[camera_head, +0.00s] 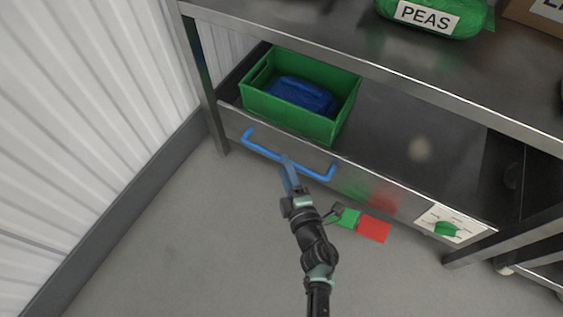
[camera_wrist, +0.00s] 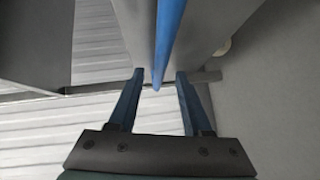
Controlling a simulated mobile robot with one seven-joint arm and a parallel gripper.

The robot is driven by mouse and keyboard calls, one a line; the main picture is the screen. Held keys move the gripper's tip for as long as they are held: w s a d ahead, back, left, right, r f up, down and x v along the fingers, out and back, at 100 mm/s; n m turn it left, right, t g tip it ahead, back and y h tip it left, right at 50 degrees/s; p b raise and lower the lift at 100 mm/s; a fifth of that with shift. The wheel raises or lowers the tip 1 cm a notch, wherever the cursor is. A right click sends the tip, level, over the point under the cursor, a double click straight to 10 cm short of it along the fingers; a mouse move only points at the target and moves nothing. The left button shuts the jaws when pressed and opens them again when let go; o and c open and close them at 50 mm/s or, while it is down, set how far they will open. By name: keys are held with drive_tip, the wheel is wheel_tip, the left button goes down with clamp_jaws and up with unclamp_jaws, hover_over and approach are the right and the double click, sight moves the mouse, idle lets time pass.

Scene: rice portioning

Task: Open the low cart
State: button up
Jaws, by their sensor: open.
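The low cart (camera_head: 385,193) is a grey metal box front under the steel table, with a long blue bar handle (camera_head: 262,149) on its face. My gripper (camera_head: 287,166) is at the middle of the handle, coming from the front. In the wrist view the blue handle (camera_wrist: 169,35) runs down between the two open fingertips (camera_wrist: 160,75), with a gap on either side. The jaws are not closed on it. My fingers hide a small part of the handle in the head view.
A green crate (camera_head: 290,121) with a blue item (camera_head: 303,95) inside stands behind the cart front. A bag of peas (camera_head: 428,18) lies on the steel table (camera_head: 330,44). A green and a red square (camera_head: 374,228) lie low at right. The grey floor (camera_head: 190,250) is clear at left.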

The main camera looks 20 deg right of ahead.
drive_tip(key=shift+w+d+f+b, duration=0.15)
drive_tip(key=shift+w+b, duration=0.2)
drive_tip(key=shift+w, duration=0.65)
drive_tip(key=shift+w+d+f+b, duration=0.1)
drive_tip(key=shift+w+b, duration=0.25)
drive_tip(key=shift+w, duration=0.65)
clamp_jaws()
